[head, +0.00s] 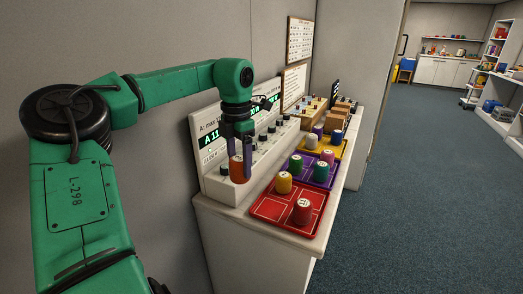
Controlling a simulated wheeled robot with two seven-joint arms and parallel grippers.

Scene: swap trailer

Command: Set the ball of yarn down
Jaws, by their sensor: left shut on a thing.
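My left gripper (239,148) points down over the near end of the white counter, shut on an orange, rounded, spool-like thing (238,170), which I take to be the ball of yarn. It hangs upright in front of the low white stand with a display, left of the red tray (262,209). I cannot tell whether its bottom touches a surface. My right gripper is not in view.
Behind the red tray are a purple tray (309,183) with green and purple pieces and a yellow tray (333,152) with blue and purple ones. A white stand (213,179) with a display and dark knobs runs along the wall. Open carpet (420,200) lies right.

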